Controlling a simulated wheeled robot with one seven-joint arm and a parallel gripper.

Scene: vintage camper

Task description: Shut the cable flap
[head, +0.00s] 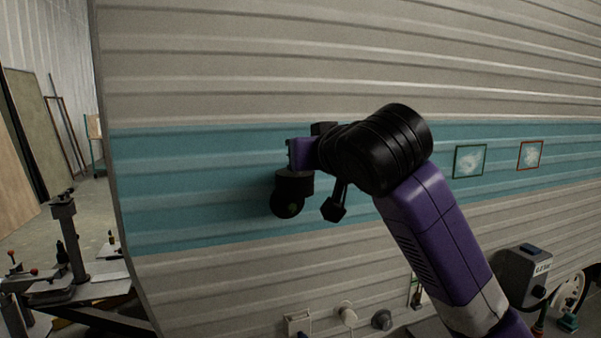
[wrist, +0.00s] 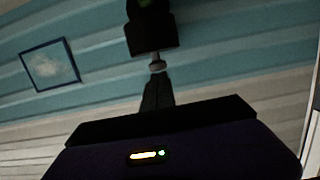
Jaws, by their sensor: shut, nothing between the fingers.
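My gripper (head: 334,210) hangs in front of the teal band of the camper wall (head: 190,190), black and shut with nothing in it. It also shows in the wrist view (wrist: 151,38) as a dark block on a narrow stem. I cannot make out the cable flap for certain. A small white fitting (head: 298,323), low on the wall near the bottom edge of the head view, may be it; whether it is open or shut is unclear. My gripper is well above this fitting and apart from it.
A white round fitting (head: 346,313) and a dark knob (head: 381,320) sit low on the wall. A grey box (head: 522,278) is at the lower right. Two framed pictures, one green (head: 469,161) and one red (head: 530,155), hang right of my arm. A cluttered bench (head: 75,290) stands left.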

